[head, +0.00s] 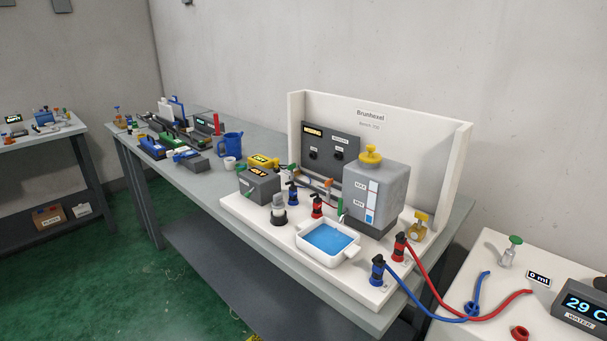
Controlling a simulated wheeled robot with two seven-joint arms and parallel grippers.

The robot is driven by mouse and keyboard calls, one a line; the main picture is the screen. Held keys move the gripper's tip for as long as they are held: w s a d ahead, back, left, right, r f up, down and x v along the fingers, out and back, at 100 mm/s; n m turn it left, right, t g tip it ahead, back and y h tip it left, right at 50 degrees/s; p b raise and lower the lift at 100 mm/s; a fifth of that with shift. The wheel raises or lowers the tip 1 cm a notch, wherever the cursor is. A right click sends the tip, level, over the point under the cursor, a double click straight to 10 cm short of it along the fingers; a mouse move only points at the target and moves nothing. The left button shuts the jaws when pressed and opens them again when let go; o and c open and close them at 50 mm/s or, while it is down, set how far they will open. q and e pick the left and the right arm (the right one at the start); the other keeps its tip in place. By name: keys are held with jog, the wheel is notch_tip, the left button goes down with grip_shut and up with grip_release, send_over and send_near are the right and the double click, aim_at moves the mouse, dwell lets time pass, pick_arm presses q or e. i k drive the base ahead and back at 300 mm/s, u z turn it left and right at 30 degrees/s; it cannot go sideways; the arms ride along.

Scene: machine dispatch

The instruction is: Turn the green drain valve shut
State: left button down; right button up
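A small green lever (340,207) shows at the lower left side of the grey tank (378,183), just behind a white tray (345,255) with blue liquid in it. The lever looks roughly upright, but it is too small to tell whether its valve is open or shut. Another green-topped valve (515,241) stands on the white surface at the right. A green part (243,187) also shows on a dark box. Neither of my grippers is in view.
The rig's white base (275,237) stands on a grey bench against a white back panel (440,160). Blue and red hoses (425,275) run from the base's front right corner to the right. Tools and a blue mug (232,145) lie farther left.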

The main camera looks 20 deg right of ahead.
aim_at(340, 211)
jog(key=z, duration=1.3)
jog(key=i, duration=0.1)
jog(key=u, duration=0.05)
